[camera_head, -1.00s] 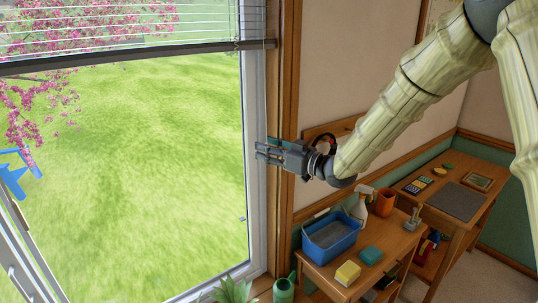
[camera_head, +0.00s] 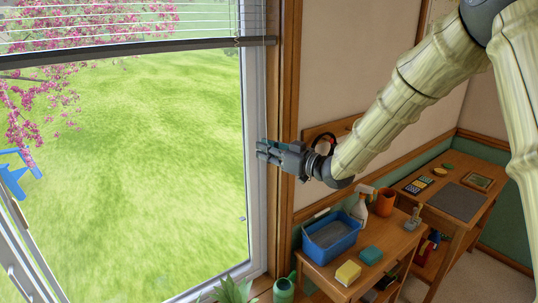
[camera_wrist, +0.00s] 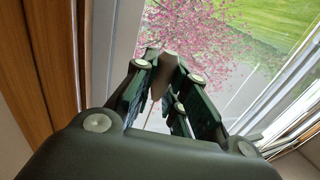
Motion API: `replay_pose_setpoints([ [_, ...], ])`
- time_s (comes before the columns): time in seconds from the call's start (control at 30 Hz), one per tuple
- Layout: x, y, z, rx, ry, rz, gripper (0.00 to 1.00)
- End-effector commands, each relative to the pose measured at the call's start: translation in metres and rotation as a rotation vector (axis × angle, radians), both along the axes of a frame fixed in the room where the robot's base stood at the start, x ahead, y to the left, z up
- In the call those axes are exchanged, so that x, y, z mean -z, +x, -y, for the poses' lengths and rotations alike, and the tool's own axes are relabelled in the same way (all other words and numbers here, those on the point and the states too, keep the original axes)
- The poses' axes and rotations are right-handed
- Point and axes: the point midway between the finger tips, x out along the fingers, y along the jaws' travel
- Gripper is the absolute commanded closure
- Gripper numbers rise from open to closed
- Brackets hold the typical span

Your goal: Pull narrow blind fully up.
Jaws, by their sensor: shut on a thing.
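The blind (camera_head: 150,14) hangs across the top of the window in the head view. Its thin light slats end in a dark bottom rail (camera_head: 125,50); the glass below the rail is uncovered. My gripper (camera_head: 263,150) is at the right edge of the window frame, well below the rail. In the wrist view, my gripper (camera_wrist: 163,88) is shut on a grey-brown cord pull (camera_wrist: 163,72), whose tip shows between the fingers. A thin cord runs near the fingers; its upper part is hard to make out. The blind's top is out of view.
A wooden side table (camera_head: 330,282) below my arm holds a blue tray (camera_head: 331,236), sponges and a spray bottle (camera_head: 361,207). A desk (camera_head: 445,200) stands farther right. A plant (camera_head: 233,290) and a green can (camera_head: 284,289) are at the bottom.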

Motion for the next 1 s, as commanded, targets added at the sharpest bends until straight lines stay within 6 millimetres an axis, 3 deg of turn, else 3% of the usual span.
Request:
replay_pose_setpoints([
  [0.1, 0.021, 0.000, 0.000, 0.000, 0.000, -0.005, 1.00],
  [0.6, 0.080, 0.000, 0.000, 0.000, -0.001, -0.003, 1.00],
  [1.0, 0.084, 0.000, 0.000, 0.000, -0.002, -0.003, 1.00],
])
